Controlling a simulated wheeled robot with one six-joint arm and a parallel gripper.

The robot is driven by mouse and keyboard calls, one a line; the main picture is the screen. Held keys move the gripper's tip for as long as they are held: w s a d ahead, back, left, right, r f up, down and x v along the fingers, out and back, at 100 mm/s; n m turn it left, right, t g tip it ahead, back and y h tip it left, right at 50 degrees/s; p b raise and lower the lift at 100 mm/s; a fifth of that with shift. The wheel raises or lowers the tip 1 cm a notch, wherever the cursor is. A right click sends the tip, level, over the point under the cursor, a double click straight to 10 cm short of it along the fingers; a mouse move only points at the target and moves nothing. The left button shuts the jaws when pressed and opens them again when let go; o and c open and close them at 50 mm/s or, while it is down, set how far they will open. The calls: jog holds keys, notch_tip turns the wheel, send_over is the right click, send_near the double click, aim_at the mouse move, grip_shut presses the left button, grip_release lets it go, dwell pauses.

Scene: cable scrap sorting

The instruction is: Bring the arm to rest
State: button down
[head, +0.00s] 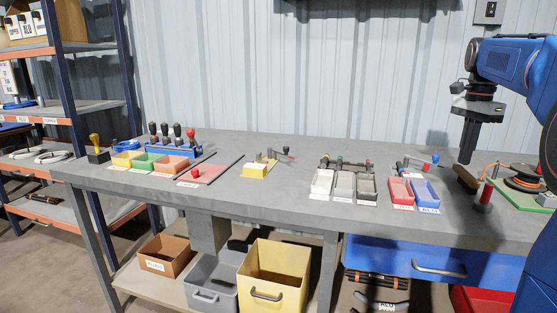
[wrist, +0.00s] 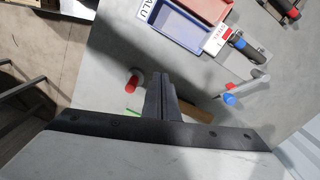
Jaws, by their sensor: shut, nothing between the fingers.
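My gripper (head: 468,142) is at the right of the head view, pointing down above the right part of the grey workbench (head: 270,205). Its fingers are together and hold nothing. In the wrist view the closed fingers (wrist: 161,98) show at the centre. A brown block-like piece (head: 466,179) is below the fingers in the head view; I cannot tell the exact gap. A red-topped post (head: 485,192) stands just to the right of that piece. My blue arm reaches in from the right edge.
Red (head: 401,193) and blue (head: 425,195) bins lie left of my gripper, with a blue-handled tool (head: 435,159) behind. A cable spool (head: 523,178) sits on a green board to the right. Three small grey-white bins and several coloured trays stand farther left. The bench front is mostly clear.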

jog(key=s+a+f+n+t, duration=0.1)
jog(key=s+a+f+n, duration=0.3)
jog(key=s+a, duration=0.3)
jog(key=s+a+f+n+t, duration=0.1)
jog(key=s+a+f+n, duration=0.3)
jog(key=s+a, duration=0.35)
jog(key=s+a+f+n+t, duration=0.1)
jog(key=s+a+f+n, duration=0.2)
jog(key=s+f, duration=0.4)
jog(key=s+a+f+n+t, duration=0.1)
jog(key=s+a+f+n, duration=0.3)
jog(key=s+f+n, duration=0.2)
notch_tip(320, 180, down, 4)
jog(key=s, duration=0.2)
jog(key=shift+s+a+r+t, duration=0.2)
jog(key=shift+s+a+t, duration=0.1)
jog(key=shift+t, duration=0.1)
